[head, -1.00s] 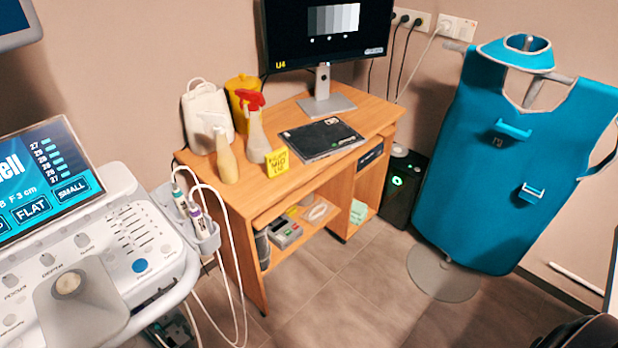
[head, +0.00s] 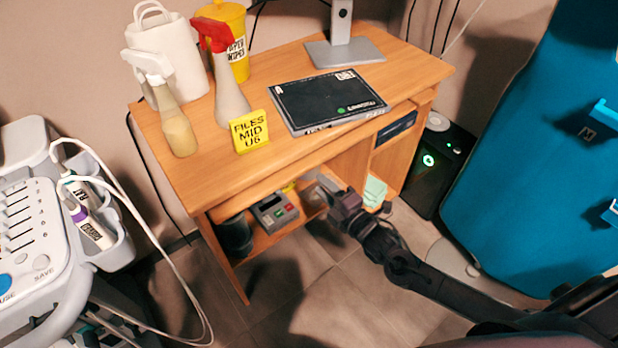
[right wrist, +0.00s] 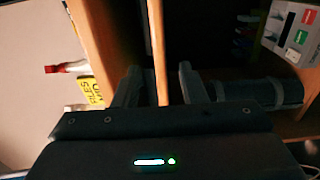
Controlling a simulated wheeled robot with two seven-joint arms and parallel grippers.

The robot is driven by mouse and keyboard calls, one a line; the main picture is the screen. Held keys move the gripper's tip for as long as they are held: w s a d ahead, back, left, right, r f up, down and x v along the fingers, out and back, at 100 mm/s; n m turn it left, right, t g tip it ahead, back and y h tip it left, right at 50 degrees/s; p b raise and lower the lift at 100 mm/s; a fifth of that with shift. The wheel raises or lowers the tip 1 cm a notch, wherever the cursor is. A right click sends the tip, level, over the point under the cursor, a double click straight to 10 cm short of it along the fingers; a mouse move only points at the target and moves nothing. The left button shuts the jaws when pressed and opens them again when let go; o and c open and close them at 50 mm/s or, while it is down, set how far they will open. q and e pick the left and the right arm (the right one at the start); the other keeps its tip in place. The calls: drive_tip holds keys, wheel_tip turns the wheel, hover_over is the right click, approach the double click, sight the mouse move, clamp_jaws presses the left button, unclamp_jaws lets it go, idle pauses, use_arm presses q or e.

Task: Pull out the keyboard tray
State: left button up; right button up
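The keyboard tray (head: 265,191) is a thin wooden board under the front edge of the wooden desk (head: 220,180). It looks pushed in below the desktop. My right gripper (head: 326,190) is at the front of the desk, just below the desktop edge. In the right wrist view, my right gripper (right wrist: 158,88) is open, with one finger on each side of the tray's thin edge (right wrist: 157,50). A gap shows between the edge and each finger; contact cannot be told. My left gripper is not in view.
On the desktop stand spray bottles (head: 230,95), a yellow sign (head: 249,132), a black flat device (head: 330,100) and a monitor stand (head: 345,52). A grey device (head: 274,212) sits on the lower shelf. A console (head: 35,240) stands left, a blue apron (head: 530,150) right.

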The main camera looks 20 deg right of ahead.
sight(307, 171)
drive_tip(key=x, duration=0.5)
drive_tip(key=shift+w+a+r, duration=0.1)
drive_tip(key=shift+w+a, duration=0.2)
drive_tip(key=shift+w, duration=0.4)
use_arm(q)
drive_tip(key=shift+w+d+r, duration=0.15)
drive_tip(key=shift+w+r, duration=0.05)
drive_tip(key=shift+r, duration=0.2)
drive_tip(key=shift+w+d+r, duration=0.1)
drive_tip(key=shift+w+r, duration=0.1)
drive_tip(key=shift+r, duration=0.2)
use_arm(e)
clamp_jaws()
